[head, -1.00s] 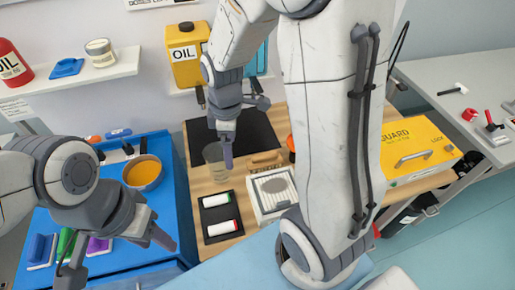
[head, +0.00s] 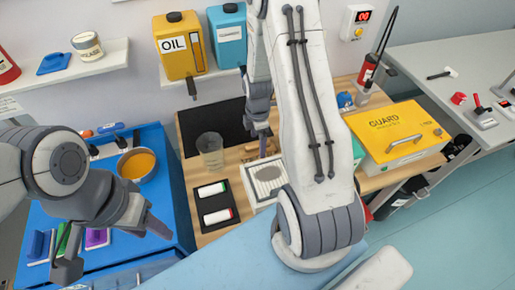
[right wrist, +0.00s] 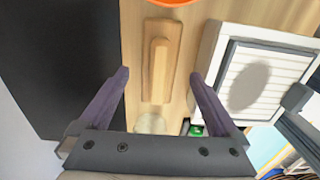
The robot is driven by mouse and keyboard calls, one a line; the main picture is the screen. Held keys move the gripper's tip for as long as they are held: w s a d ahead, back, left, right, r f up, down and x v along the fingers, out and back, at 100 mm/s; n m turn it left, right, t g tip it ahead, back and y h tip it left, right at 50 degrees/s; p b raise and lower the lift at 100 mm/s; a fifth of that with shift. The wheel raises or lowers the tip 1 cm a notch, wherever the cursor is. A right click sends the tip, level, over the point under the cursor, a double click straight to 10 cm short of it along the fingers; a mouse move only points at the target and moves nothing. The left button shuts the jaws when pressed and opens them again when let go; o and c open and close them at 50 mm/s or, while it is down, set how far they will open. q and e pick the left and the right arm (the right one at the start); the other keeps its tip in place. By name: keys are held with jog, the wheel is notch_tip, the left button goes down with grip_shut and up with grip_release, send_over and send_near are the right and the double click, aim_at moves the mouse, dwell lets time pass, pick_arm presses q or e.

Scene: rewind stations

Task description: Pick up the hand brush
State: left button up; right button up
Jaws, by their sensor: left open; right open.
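The hand brush (right wrist: 158,68), with a light wooden body and a raised grip, lies on the wooden bench top in the right wrist view. It points lengthwise away from my right gripper (right wrist: 160,85), whose fingers are open on either side of its near end, apart from it. In the head view my right gripper (head: 262,138) hangs over the bench, and the arm partly hides the brush. My left gripper (head: 118,248) is open and empty above the blue table.
A white device with a grille (right wrist: 262,80) stands close to the right of the brush. A clear cup (head: 210,150) and a black tray with two rollers (head: 214,203) are nearby. A black mat (right wrist: 60,65) lies left. A yellow box (head: 395,132) stands farther right.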

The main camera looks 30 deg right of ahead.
aim_at(258, 143)
jog(key=shift+w+f, duration=0.1)
jog(key=shift+f, duration=1.5)
jog(key=c, duration=1.5)
jog(key=shift+c, duration=0.2)
jog(key=shift+r, duration=0.1)
notch_tip(258, 143, up, 28)
jog(key=b, duration=0.2)
jog(key=shift+b, duration=0.3)
